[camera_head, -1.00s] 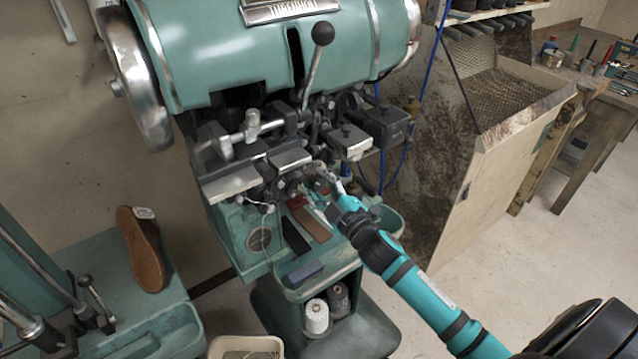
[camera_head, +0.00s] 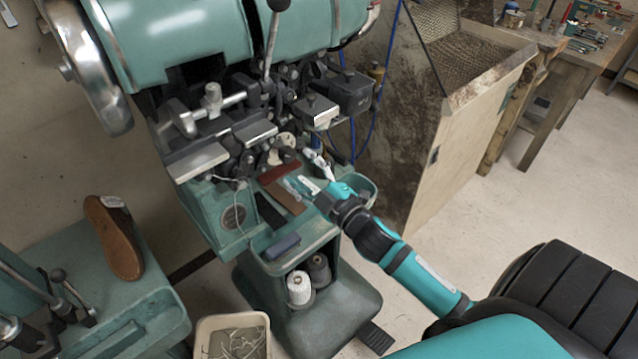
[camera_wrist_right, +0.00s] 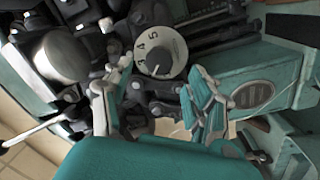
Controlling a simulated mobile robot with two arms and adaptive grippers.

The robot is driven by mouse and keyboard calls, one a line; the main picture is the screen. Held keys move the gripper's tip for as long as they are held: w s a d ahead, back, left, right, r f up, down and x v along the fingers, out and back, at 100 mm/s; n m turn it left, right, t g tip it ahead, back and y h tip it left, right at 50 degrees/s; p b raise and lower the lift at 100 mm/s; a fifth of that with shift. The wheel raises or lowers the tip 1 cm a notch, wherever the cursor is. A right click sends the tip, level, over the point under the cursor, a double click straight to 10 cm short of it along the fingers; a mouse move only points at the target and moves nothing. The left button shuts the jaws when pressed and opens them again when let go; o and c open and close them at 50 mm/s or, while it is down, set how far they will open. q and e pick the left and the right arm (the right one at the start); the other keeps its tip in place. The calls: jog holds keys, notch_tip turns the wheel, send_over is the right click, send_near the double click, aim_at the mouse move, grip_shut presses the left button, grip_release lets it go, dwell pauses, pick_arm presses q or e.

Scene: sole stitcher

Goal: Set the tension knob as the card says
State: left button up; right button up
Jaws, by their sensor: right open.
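The tension knob is a pale round dial with a dark centre and the numbers 3, 4 and 5 readable, in the right wrist view (camera_wrist_right: 160,52). In the head view it appears to be the small pale disc (camera_head: 287,140) below the machine's head. My right gripper (camera_head: 312,172) is open and empty, just in front of and below it. In the wrist view its fingers (camera_wrist_right: 158,85) stand apart, one towards each side of the dial, with no contact visible. I cannot make out a card with a setting. My left gripper is not in view.
The green stitcher (camera_head: 220,40) has a lever and metal arms crowding the knob. Its tray holds a dark block (camera_head: 282,246) and a brown strip (camera_head: 285,197). Thread spools (camera_head: 300,288) stand below.

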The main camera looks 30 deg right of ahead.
jog(key=s, duration=0.6)
jog(key=shift+d, duration=0.25)
jog(key=shift+s+f, duration=0.1)
jog(key=shift+f, duration=0.05)
